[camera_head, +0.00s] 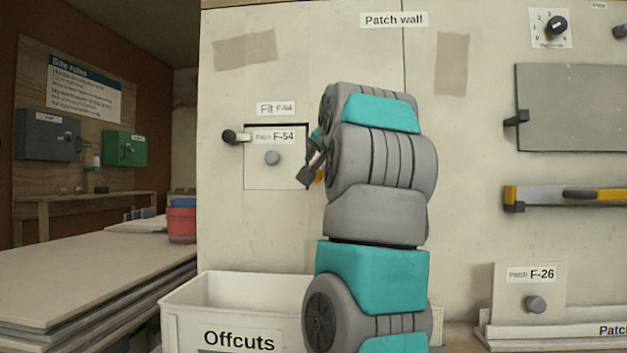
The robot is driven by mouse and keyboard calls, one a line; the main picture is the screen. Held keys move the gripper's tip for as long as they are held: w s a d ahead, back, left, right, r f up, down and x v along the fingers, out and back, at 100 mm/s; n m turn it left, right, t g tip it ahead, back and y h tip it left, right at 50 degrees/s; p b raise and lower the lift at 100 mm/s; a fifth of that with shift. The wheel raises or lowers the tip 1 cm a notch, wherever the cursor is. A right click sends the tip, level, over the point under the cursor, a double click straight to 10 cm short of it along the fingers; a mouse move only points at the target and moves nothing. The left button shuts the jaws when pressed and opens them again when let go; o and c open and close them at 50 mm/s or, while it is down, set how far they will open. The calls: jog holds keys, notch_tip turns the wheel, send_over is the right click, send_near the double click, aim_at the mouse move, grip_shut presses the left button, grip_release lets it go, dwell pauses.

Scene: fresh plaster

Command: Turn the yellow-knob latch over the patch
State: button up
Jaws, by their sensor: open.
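The square patch labelled F-54 (262,177) sits in the opening of the patch wall, with a grey round knob in its middle. A small piece of the yellow knob (319,176) shows at the patch's right side; the rest of that latch is hidden behind my gripper and arm. My gripper (311,164) is open at the patch's right edge, close by the yellow knob. Whether it touches the knob cannot be seen.
A white Offcuts bin (190,315) stands below the patch. A second patch, F-26 (528,285), leans at the lower right. A grey panel (570,105) and a yellow-ended level (560,197) are on the wall at right. Stacked boards (80,270) fill the lower left.

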jog(key=shift+p+x, duration=0.8)
jog(key=shift+x, duration=2.9)
grip_shut()
